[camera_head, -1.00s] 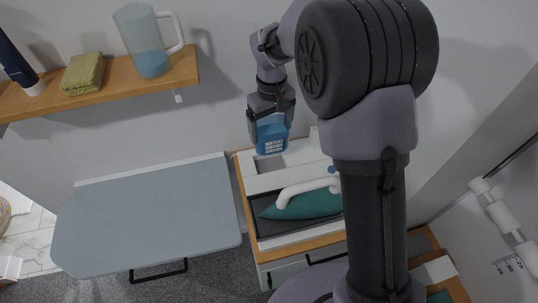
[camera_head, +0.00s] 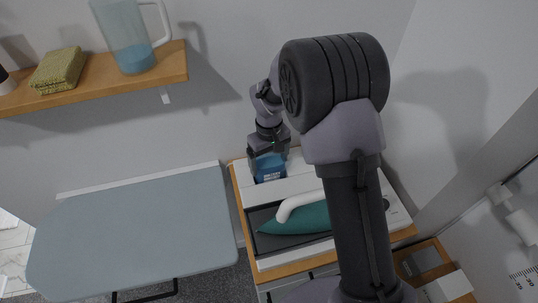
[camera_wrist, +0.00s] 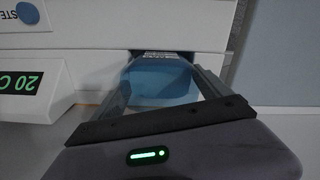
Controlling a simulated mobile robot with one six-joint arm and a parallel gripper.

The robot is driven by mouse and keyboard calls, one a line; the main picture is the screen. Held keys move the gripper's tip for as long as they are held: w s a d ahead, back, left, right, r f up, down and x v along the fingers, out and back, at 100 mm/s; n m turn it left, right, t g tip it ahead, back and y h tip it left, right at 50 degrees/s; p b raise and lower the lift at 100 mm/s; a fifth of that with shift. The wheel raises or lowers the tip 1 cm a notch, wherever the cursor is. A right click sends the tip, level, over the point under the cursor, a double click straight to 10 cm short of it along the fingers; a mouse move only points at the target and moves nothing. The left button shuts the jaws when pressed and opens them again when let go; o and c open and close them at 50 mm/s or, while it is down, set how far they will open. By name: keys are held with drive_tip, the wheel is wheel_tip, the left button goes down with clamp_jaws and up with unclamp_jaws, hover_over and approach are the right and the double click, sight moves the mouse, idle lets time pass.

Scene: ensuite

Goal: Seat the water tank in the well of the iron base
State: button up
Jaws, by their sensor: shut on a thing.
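The blue translucent water tank (camera_head: 269,168) is held between the fingers of my gripper (camera_head: 268,158), which is shut on it. The tank is low at the back left of the white iron base (camera_head: 283,187), over or partly in the well. In the wrist view the tank (camera_wrist: 160,82) lies between the two fingers (camera_wrist: 165,95), its far end by a dark opening in the white base (camera_wrist: 90,58). The well is mostly hidden, so I cannot tell how deep the tank sits. The teal iron (camera_head: 305,219) with a white handle rests on the base's dark plate.
A grey-blue ironing board (camera_head: 135,228) lies left of the base. A wooden shelf (camera_head: 165,72) above holds a jug (camera_head: 128,38) and a folded green cloth (camera_head: 58,70). A green display (camera_wrist: 22,95) shows at left in the wrist view.

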drive_tip(key=shift+r, duration=0.15)
drive_tip(key=o, duration=1.8)
drive_tip(key=shift+f, duration=0.2)
drive_tip(key=s+d+r+m+t+y+p, duration=0.1)
drive_tip(key=s+d+r+m+p, duration=0.15)
drive_tip(key=r, duration=0.95)
drive_tip(key=s+d+r+m+t+p, duration=0.1)
drive_tip(key=s+r, duration=0.3)
drive_tip(key=r, duration=0.7)
drive_tip(key=s+d+r+m+t, duration=0.1)
drive_tip(key=s+r+m+t, duration=0.1)
drive_tip(key=s, duration=0.8)
drive_tip(key=s+d+r+m+t+y, duration=0.1)
drive_tip(key=s+d+r+m, duration=0.1)
drive_tip(key=s, duration=0.7)
drive_tip(key=shift+s+r+m+t, duration=0.4)
drive_tip(key=shift+r+m, duration=0.45)
drive_tip(key=shift+m, duration=0.3)
drive_tip(key=shift+w+f, duration=0.1)
